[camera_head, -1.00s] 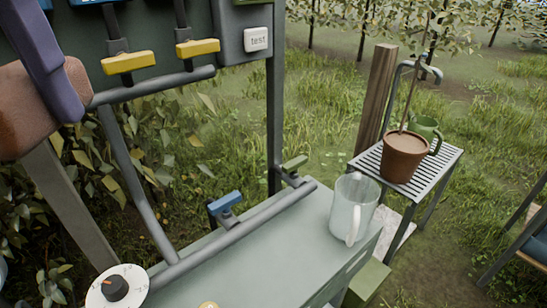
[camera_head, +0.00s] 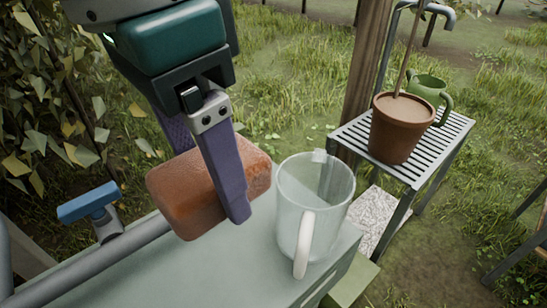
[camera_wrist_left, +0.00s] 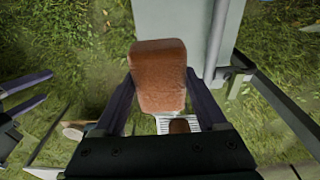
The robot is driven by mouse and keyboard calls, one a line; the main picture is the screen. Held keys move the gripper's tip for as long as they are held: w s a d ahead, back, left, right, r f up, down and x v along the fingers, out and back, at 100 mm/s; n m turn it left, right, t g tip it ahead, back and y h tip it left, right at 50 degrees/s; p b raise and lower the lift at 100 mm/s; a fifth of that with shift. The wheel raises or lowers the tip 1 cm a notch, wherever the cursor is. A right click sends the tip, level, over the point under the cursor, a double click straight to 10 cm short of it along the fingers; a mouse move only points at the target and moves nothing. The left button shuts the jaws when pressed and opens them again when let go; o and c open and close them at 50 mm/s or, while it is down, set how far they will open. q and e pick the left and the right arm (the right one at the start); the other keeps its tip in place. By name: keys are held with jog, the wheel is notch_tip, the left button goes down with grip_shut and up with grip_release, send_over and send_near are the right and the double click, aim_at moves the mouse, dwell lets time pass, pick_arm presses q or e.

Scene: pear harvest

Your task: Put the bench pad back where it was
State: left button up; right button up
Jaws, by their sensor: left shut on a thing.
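A rust-brown rounded block (camera_head: 180,200), which looks like the bench pad, is between the fingers of my left gripper (camera_head: 215,180) in the head view. The near purple finger covers part of its side. In the left wrist view the block (camera_wrist_left: 159,75) sits between both fingers of my left gripper (camera_wrist_left: 160,95), shut on it. It is over or beside the pale bench top (camera_head: 140,270), left of the glass jug; I cannot tell whether it touches the bench. My right gripper (camera_wrist_left: 48,86) shows at the left of the wrist view, its fingers apart and empty.
A clear jug (camera_head: 315,205) stands on the bench close right of the block. A grey rail with a blue handle (camera_head: 88,202) runs along the bench's left side. A slatted stand (camera_head: 440,140) holds a potted plant (camera_head: 400,128) and a green watering can (camera_head: 428,90).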

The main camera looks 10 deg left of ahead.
pick_arm(q)
jog(key=b, duration=0.5)
send_over(242, 291)
jog(key=f, duration=1.7)
jog(key=shift+s+a, duration=0.1)
jog(key=shift+s, duration=0.1)
notch_tip(242, 291, down, 4)
jog(key=shift+r+b, duration=0.15)
jog(key=shift+b, duration=0.6)
jog(key=shift+f, duration=0.2)
jog(key=shift+f, duration=0.15)
jog(key=o, duration=1.1)
